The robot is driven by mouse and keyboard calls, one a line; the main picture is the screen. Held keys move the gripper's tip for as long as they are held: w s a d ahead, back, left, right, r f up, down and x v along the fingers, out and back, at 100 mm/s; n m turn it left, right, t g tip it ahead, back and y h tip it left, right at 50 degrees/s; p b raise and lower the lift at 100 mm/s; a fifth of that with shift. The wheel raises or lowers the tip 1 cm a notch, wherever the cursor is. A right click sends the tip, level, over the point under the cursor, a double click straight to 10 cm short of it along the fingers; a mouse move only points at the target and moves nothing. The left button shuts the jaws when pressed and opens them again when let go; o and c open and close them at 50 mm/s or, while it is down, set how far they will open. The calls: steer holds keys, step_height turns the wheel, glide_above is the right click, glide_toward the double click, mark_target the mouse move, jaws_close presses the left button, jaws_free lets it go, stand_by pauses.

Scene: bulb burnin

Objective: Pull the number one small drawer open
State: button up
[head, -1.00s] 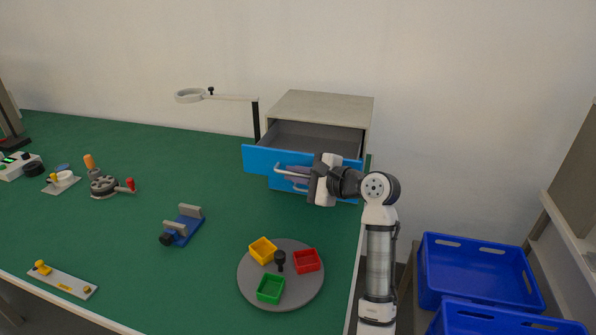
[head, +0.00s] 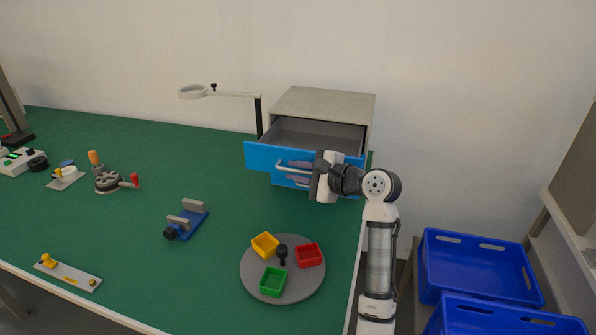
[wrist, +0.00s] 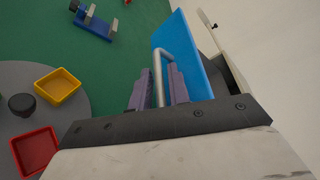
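The small cabinet (head: 325,102) stands at the back right of the green table. Its upper blue-fronted drawer (head: 262,158) is pulled well out, and its grey inside shows and looks empty. A second blue front shows below it. The silver bar handle (wrist: 158,62) is on the blue front. My gripper (wrist: 160,85) is at this handle, with its purple fingers on either side of the bar. The fingers look parted, with a small gap around the bar. Drawer numbers cannot be read.
A grey round plate (head: 256,286) with yellow, red and green trays lies in front of the cabinet. A magnifier arm (head: 235,94) stands left of the drawer. A blue clamp (head: 186,222) is mid-table. Blue crates (head: 480,265) stand off the table's right.

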steer(key=b+v, duration=0.2)
steer(key=v, duration=1.1)
steer(key=shift+s+d+b, duration=0.15)
steer(key=shift+d+b, duration=0.25)
